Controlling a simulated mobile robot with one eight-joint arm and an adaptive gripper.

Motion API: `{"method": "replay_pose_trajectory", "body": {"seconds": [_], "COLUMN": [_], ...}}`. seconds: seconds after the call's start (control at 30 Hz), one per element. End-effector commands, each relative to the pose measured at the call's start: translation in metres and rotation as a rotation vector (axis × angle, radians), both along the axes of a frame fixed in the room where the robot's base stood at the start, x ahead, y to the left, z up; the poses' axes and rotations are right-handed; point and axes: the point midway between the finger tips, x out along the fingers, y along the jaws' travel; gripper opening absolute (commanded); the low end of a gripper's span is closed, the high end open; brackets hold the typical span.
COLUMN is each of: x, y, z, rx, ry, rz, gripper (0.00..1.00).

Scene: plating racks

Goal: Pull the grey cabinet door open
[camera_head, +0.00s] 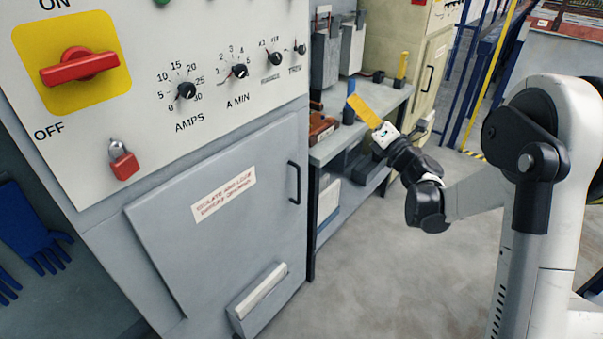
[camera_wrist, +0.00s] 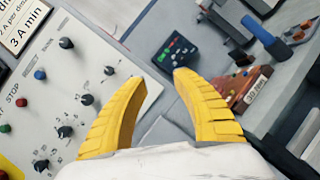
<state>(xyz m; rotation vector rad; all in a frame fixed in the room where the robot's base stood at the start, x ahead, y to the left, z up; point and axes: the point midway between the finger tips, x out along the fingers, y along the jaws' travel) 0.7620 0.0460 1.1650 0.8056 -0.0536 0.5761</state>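The grey cabinet door (camera_head: 175,240) is shut flush in the cabinet front, below the control panel. It carries a white label with red lettering (camera_head: 224,195). Its black bar handle (camera_head: 294,182) stands upright near the door's right edge. My gripper (camera_head: 358,103) is up and to the right of the handle, over the bench side, and apart from the door. In the wrist view its two yellow fingers (camera_wrist: 163,79) are spread with nothing between them. I cannot make out the door handle in the wrist view.
The control panel (camera_head: 215,45) has a red rotary switch (camera_head: 80,66), knobs and a red padlock (camera_head: 123,160). A sloped tray (camera_head: 258,299) juts out under the door. A grey bench (camera_head: 340,146) with tools stands to the right. The floor (camera_head: 400,285) in front is clear.

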Motion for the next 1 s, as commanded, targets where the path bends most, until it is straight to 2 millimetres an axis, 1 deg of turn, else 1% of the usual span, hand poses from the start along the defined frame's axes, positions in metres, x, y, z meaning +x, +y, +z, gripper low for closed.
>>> {"method": "replay_pose_trajectory", "body": {"seconds": [0.03,0.07,0.1,0.17,0.2,0.3,0.4,0.5,0.57,0.67,0.9,1.0], "x": [0.002,0.001,-0.003,-0.012,-0.019,-0.037,-0.052,-0.059,-0.059,-0.054,-0.032,-0.024], "y": [0.012,0.021,0.031,0.044,0.051,0.064,0.07,0.074,0.078,0.09,0.133,0.149], "z": [-0.034,-0.055,-0.082,-0.124,-0.151,-0.208,-0.245,-0.262,-0.265,-0.266,-0.266,-0.266], "rx": [-0.109,-0.18,-0.269,-0.39,-0.46,-0.594,-0.672,-0.706,-0.713,-0.713,-0.71,-0.71], "ry": [-0.052,-0.086,-0.131,-0.192,-0.229,-0.303,-0.349,-0.371,-0.376,-0.376,-0.376,-0.375], "rz": [0.055,0.094,0.142,0.216,0.264,0.364,0.433,0.465,0.473,0.474,0.474,0.473], "gripper": [0.34,0.34,0.34,0.34,0.34,0.34,0.34,0.34,0.34,0.34,0.34,0.34]}}
